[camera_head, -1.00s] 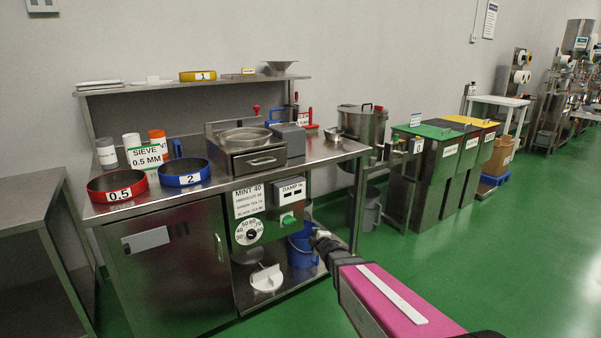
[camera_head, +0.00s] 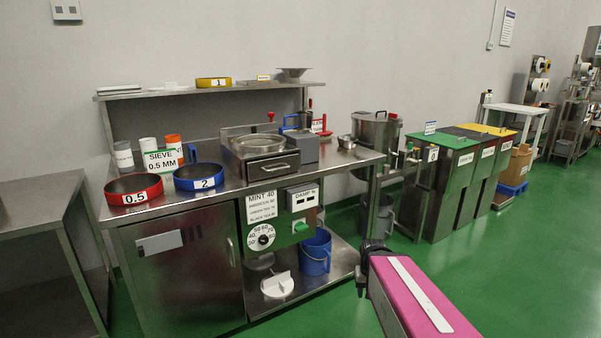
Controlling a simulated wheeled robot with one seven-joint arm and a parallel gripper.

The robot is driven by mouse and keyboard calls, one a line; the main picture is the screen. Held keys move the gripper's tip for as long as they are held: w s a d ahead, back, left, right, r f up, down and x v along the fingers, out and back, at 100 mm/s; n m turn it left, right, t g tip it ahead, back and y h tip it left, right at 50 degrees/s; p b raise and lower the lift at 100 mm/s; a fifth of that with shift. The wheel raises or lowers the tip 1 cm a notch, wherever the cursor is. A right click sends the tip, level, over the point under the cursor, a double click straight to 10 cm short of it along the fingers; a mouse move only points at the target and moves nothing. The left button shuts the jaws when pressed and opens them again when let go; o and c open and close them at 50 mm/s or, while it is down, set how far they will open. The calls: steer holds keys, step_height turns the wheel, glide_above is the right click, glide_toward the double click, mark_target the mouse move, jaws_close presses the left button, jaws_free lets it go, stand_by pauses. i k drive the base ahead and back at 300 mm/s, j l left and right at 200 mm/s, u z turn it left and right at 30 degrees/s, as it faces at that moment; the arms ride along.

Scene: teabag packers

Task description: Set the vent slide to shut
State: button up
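A light grey sliding plate (camera_head: 160,243), which looks like the vent slide, is on the steel cabinet door (camera_head: 185,285) under the bench, at left. Dark vertical slots show just to its right and look uncovered. Any marking for open or shut is too small to read. My gripper (camera_head: 366,252) is a dark shape at the end of my pink arm, in front of the bench's right end. It is well to the right of the plate and apart from it. Its fingers are not clear, so whether it is open or shut cannot be seen.
The bench top (camera_head: 225,188) holds a red sieve (camera_head: 134,190), a blue sieve (camera_head: 199,177) and a drawer unit (camera_head: 268,168). A dial (camera_head: 261,237) and a blue bucket (camera_head: 315,252) are right of the door. A side table (camera_head: 40,190) stands at left. Green floor is clear at right.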

mark_target(148, 246)
steer(key=u, duration=1.85)
